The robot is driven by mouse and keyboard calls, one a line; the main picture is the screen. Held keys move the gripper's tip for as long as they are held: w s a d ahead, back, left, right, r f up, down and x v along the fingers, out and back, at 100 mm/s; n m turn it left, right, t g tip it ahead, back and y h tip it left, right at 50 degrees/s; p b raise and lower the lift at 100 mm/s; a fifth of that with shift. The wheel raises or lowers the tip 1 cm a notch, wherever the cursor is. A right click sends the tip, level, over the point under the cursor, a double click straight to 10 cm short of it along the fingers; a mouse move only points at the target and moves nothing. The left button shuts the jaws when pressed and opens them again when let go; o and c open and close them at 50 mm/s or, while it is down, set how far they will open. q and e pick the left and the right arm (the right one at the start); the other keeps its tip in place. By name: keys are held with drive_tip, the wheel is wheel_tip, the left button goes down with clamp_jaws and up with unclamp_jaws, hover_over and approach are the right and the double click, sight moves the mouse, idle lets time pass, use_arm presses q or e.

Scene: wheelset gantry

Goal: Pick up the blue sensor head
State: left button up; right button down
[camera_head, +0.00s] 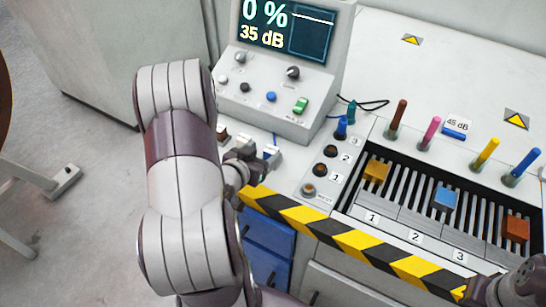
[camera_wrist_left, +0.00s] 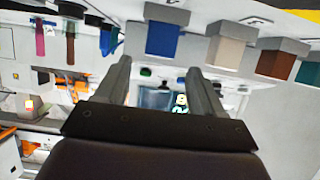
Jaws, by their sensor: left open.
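A blue block with a grey top (camera_wrist_left: 163,40), which looks like the blue sensor head, stands in a row of blocks in the left wrist view. In the head view a small blue part of it (camera_head: 271,151) shows just beyond my left gripper (camera_head: 258,161). My left gripper is open, and in the left wrist view its two fingers (camera_wrist_left: 160,72) point toward the blue block, which appears between their tips. I cannot tell whether they touch. Part of my right arm (camera_head: 515,287) shows at the lower right, and its jaws are unclear.
Next to the blue block stand a beige block (camera_wrist_left: 228,47), a brown block (camera_wrist_left: 283,62) and a teal one (camera_wrist_left: 309,74). A console (camera_head: 290,85) stands behind. A striped edge (camera_head: 345,240) runs along the front.

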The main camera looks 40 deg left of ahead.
sight(270, 151)
use_arm(q)
drive_tip(key=x, duration=0.5)
drive_tip(key=shift+d+f+b, duration=0.15)
drive_tip(key=shift+f+b, duration=0.25)
drive_tip(key=shift+f, duration=0.05)
drive_tip(key=shift+s+r, duration=0.1)
drive_tip(key=shift+c, duration=1.2)
drive_tip(key=c, duration=0.9)
